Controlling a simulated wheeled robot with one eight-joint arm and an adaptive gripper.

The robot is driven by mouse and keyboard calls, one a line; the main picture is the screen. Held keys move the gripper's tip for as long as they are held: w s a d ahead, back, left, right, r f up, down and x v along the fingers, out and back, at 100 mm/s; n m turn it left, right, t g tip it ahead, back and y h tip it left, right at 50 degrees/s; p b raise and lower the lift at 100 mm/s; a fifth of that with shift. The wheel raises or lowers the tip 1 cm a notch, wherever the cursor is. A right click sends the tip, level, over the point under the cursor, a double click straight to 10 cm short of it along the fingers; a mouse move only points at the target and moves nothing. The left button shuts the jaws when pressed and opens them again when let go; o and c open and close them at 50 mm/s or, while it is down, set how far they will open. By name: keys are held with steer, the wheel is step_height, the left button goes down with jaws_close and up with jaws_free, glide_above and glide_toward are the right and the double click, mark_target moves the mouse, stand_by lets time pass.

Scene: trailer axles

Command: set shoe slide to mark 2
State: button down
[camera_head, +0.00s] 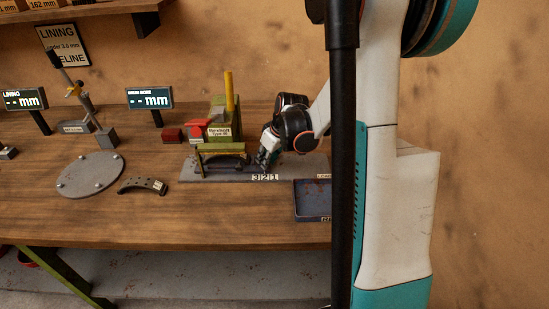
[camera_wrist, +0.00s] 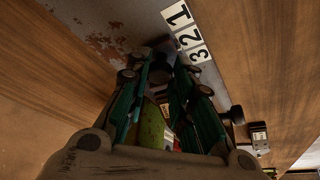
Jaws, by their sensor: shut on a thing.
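The green relining fixture (camera_head: 220,130) stands on a grey base plate (camera_head: 290,166) on the bench. Its number strip (camera_head: 265,177) reads 3, 2, 1 from left to right along the front edge. The strip also shows in the wrist view (camera_wrist: 187,33). My gripper (camera_head: 266,160) reaches down onto the plate right of the fixture, behind the strip. In the wrist view my gripper (camera_wrist: 162,68) has its fingers closed around a dark knob (camera_wrist: 160,56), which seems to be the shoe slide's handle. The knob lies beside the 2 and 3 labels; its exact mark cannot be told.
A blue tray (camera_head: 312,204) sits right at the bench front. A curved brake shoe (camera_head: 143,185) and a round grey plate (camera_head: 90,175) lie to the left. The front middle bench is clear.

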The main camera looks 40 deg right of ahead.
steer(key=shift+d, duration=0.1)
steer(key=c, duration=1.4)
jaws_free()
steer(key=shift+o, duration=0.2)
steer(key=v, duration=1.2)
steer(key=shift+s, duration=0.1)
